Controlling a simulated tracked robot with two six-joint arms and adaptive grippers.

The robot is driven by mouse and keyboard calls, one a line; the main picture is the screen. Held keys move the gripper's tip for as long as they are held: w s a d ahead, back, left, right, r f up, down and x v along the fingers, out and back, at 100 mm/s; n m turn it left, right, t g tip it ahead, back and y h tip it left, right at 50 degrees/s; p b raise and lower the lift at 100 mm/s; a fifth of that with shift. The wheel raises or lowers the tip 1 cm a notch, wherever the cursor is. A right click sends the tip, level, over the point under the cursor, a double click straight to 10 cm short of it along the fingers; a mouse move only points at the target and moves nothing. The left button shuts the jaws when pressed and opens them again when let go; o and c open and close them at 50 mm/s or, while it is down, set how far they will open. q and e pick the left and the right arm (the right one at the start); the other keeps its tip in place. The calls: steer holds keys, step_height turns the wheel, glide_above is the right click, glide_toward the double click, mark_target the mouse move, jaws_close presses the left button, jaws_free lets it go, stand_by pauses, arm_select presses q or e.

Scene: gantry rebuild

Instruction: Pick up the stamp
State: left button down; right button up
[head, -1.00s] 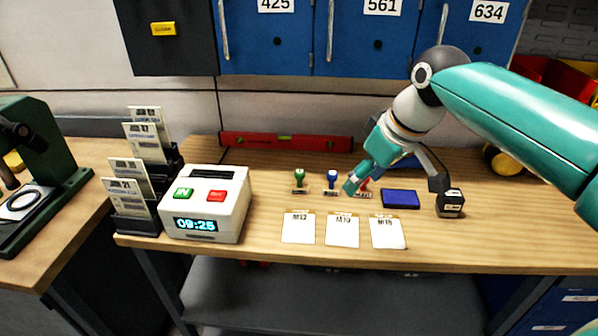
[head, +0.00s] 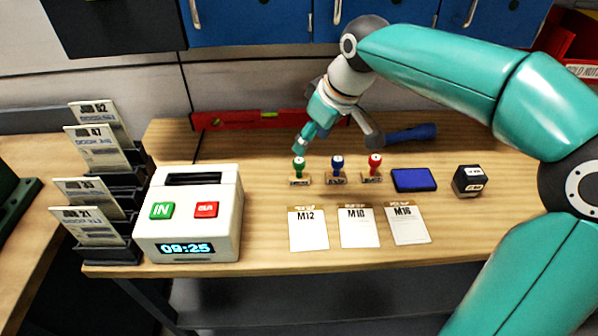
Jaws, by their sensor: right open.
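Three small stamps stand upright in a row on the wooden bench: a green-handled stamp (head: 299,167), a blue-handled stamp (head: 337,165) and a red-handled stamp (head: 374,166). Each has a wooden base. My right gripper (head: 338,146) is open and empty, above and behind the row. One finger is near the green handle and the other hangs behind the red one. I see no contact with any stamp. The task does not say which stamp is meant. My left gripper is out of view.
A blue ink pad (head: 414,180) and a black block (head: 468,181) lie right of the stamps. A time clock (head: 190,222) and card rack (head: 118,252) stand left. A red level (head: 240,119) lies behind.

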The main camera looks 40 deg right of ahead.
mark_target(300, 161)
steer(key=x, duration=1)
steer(key=shift+w+d+p, duration=0.1)
steer(key=shift+d+p, duration=0.05)
steer(key=shift+p, duration=0.2)
jaws_close()
step_height(300, 161, up, 10)
steer(key=shift+r, duration=0.1)
stand_by(0.4)
